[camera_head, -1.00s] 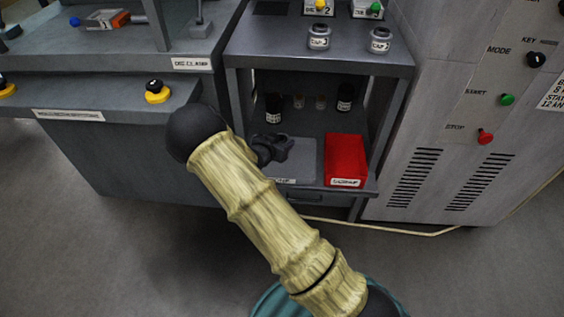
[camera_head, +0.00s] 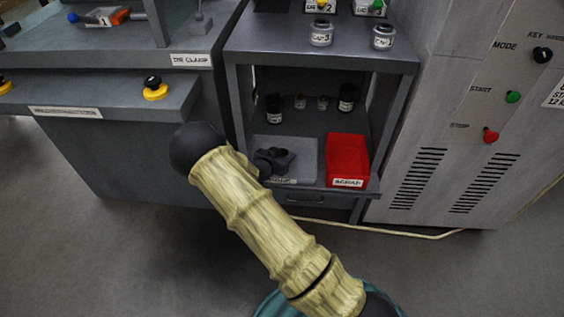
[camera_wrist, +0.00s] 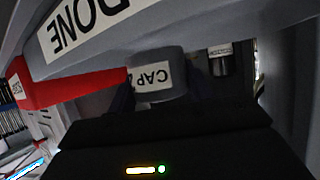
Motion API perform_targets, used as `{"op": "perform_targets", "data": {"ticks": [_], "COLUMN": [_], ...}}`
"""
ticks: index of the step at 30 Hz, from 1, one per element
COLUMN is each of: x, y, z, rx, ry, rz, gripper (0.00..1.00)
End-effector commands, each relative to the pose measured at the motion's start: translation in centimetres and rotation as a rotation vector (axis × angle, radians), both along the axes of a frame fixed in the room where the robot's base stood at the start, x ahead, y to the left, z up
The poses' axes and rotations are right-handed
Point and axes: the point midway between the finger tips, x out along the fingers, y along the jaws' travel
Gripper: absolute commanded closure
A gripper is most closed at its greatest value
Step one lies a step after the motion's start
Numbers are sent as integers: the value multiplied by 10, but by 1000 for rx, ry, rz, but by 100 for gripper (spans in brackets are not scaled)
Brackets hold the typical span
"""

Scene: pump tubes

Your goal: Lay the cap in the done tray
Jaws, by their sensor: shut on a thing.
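The cap is a dark grey cylinder (camera_wrist: 172,62) with a white label reading "CAP" and a digit I cannot make out. My gripper (camera_wrist: 155,95) is shut on it in the wrist view; its fingers are mostly hidden in shadow. The done tray (camera_wrist: 50,65) is grey, with a white "DONE" label on its front edge, close by the cap. In the head view the done tray (camera_head: 305,160) is a flat grey tray on the lower shelf. My gripper (camera_head: 280,158) is over its left part there; I cannot tell whether the cap touches the tray.
A red bin (camera_head: 347,158) stands right of the tray. Small dark jars (camera_head: 346,98) stand behind it on the shelf. Labelled caps (camera_head: 321,35) sit on the top surface above. Shelf posts flank the opening. A machine cabinet (camera_head: 440,150) stands at the right.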

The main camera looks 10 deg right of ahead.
Motion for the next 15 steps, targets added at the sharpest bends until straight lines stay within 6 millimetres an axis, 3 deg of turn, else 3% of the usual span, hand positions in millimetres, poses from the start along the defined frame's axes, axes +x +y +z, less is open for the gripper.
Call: {"op": "perform_targets", "data": {"ticks": [6,15], "x": [0,0], "y": [0,0], "z": [-32,-32], "rx": [-2,-1], "ry": [0,-1], "rz": [1,0], "gripper": [81,81]}}
